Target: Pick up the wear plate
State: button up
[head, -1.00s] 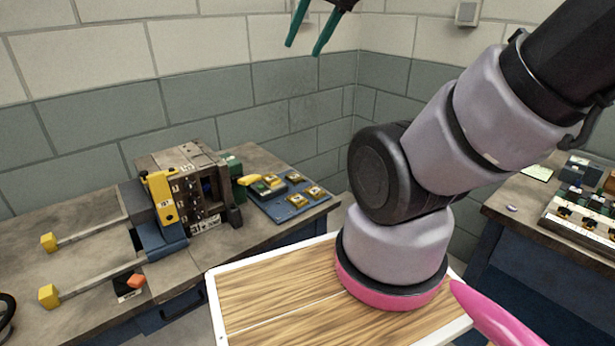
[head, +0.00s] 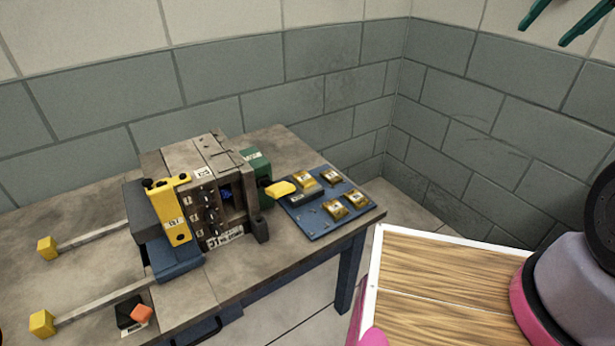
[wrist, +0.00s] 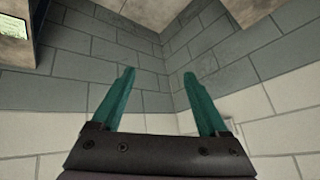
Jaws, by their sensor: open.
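Several small gold-brown plates sit on a blue board (head: 310,226) at the right end of the workbench. I take these for the wear plates: one at the back (head: 331,177), one at the right (head: 356,197), one at the front (head: 335,209) and a yellower one at the left (head: 303,179). Which one is meant I cannot tell. My gripper (head: 544,35) shows its green fingers at the top right of the head view, high and far right of the board. In the wrist view my gripper (wrist: 159,73) is open and empty, facing the block walls and corner.
A mould block (head: 215,175) with a yellow strap (head: 170,212) stands left of the board. A yellow handle (head: 280,188) juts towards the board. Two rails with yellow ends (head: 41,323) lie at the left. An orange-and-black item (head: 140,313) lies near the front edge.

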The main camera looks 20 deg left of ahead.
jog(key=w+a+f+n, duration=0.5)
jog(key=w+a+f, duration=0.3)
jog(key=w+f, duration=0.4)
jog(key=w+a+f+n+y, duration=0.35)
jog(key=w+a+f, duration=0.25)
jog(key=a+f, duration=0.5)
jog(key=n+t+y, duration=0.1)
jog(key=n+y, duration=0.2)
jog(key=y, duration=0.2)
send_near(304, 177)
jog(key=shift+s+d, duration=1.1)
jog(key=shift+s, duration=0.05)
jog(key=shift+w+a+f+t+y, duration=0.1)
jog(key=shift+a+f+t+y, duration=0.1)
jog(key=shift+a+t+y, duration=0.1)
jog(key=x, duration=0.4)
jog(key=shift+w+a+f, duration=0.15)
jog(key=shift+w+a, duration=0.05)
jog(key=shift+w+r+x, duration=0.1)
jog(key=shift+x, duration=1.3)
jog(key=shift+w+r+x, duration=0.1)
jog(key=shift+w+x, duration=0.05)
jog(key=shift+x, duration=1.2)
grip_shut()
